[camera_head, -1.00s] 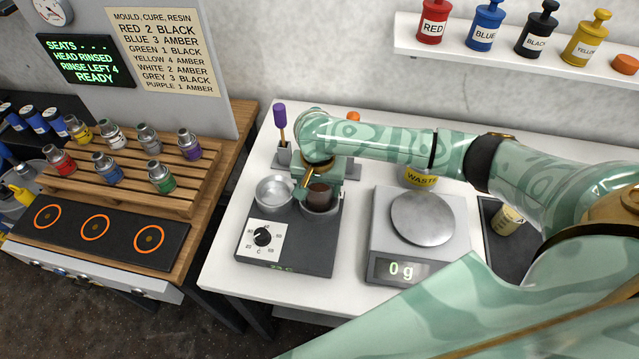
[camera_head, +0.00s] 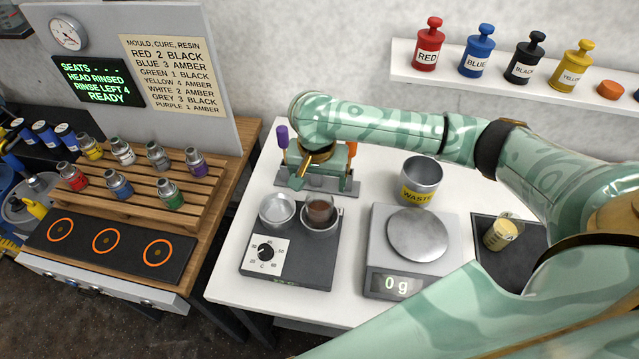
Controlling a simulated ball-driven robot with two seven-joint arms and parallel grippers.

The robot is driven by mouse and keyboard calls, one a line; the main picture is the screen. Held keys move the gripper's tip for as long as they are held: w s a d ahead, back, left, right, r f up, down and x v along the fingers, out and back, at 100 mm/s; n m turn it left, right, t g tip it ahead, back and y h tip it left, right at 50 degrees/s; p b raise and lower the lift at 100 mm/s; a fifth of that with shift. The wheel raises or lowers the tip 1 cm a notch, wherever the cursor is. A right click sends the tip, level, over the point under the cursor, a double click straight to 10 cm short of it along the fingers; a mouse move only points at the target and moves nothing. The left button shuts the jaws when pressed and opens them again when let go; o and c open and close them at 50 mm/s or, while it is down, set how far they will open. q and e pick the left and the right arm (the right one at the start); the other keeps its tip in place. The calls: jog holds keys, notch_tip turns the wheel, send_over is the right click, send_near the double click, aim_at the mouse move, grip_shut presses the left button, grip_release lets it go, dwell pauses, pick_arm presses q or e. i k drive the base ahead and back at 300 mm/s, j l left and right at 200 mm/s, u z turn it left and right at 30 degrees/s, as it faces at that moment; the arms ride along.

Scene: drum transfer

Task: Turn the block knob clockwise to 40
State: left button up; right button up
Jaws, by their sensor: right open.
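The block (camera_head: 310,273) is a dark grey unit on the white table, with a white dial plate (camera_head: 274,265) at its left front. The black block knob (camera_head: 265,251) sits on that plate among small printed numbers, too small to read surely. A metal dish (camera_head: 277,211) and a glass beaker with dark brown content (camera_head: 320,209) sit in the top of the block. My right gripper (camera_head: 298,180) is open, behind the block and above the rack at the back. It is apart from the knob. My left gripper is out of view.
A scale (camera_head: 379,283) reading 0 g stands right of the block, with a WASTE cup (camera_head: 421,180) behind it. A tool rack (camera_head: 290,184) is behind the block. My right arm spans the back.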

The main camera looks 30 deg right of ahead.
aim_at(265, 253)
jog(key=k+j, duration=0.3)
jog(key=k, duration=0.15)
jog(key=k+j, duration=0.35)
jog(key=k, duration=0.1)
